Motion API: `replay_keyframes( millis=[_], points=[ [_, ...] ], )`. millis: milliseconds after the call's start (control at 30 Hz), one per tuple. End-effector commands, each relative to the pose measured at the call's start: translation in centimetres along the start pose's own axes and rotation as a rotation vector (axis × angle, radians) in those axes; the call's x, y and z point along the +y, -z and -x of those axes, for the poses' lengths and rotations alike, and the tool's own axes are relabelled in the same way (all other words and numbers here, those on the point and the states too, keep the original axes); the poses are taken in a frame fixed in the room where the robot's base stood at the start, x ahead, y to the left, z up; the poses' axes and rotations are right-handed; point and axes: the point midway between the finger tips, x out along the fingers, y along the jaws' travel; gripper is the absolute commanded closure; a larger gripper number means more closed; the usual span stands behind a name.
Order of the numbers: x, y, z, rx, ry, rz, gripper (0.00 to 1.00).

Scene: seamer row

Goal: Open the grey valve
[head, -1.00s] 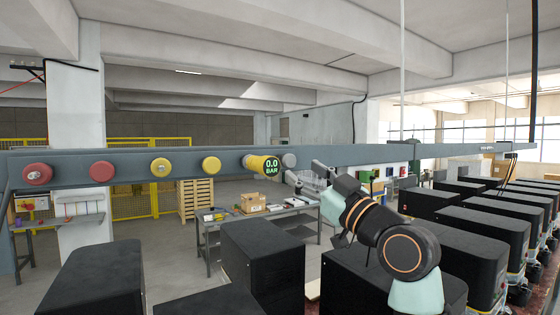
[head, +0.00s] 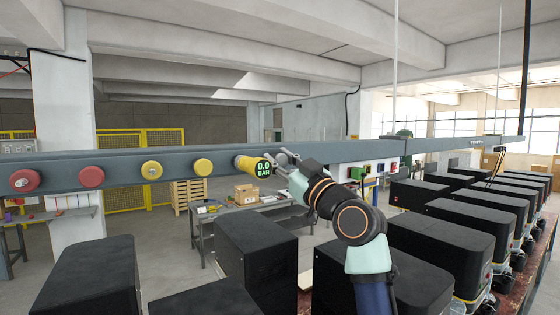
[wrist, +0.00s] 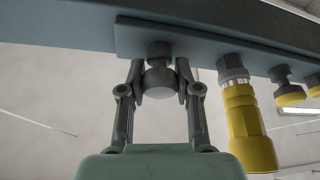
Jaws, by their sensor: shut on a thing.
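The grey valve (wrist: 160,80) is a round grey knob on a short stem under the beam plate in the wrist view. My gripper (wrist: 160,76) has one finger on each side of the knob and is shut on it. In the head view my gripper (head: 280,161) reaches the beam just right of the yellow gauge unit, and its fingers largely hide the knob. Whether the knob has turned cannot be told.
The yellow gauge unit (head: 252,165), reading 0.0 BAR, sits close to the left of my gripper. Yellow knobs (head: 203,167) and red knobs (head: 91,177) line the beam (head: 130,172) further left. Black machine housings (head: 256,256) stand below.

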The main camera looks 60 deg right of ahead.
Motion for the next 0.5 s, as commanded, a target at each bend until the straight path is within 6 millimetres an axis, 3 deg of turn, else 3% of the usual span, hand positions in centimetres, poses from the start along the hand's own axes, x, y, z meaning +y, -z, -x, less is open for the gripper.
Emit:
replay_keyframes(
  millis=[500],
  points=[
    [-0.01,0.27,0.74,-0.001,0.000,0.000,1.00]
  ],
)
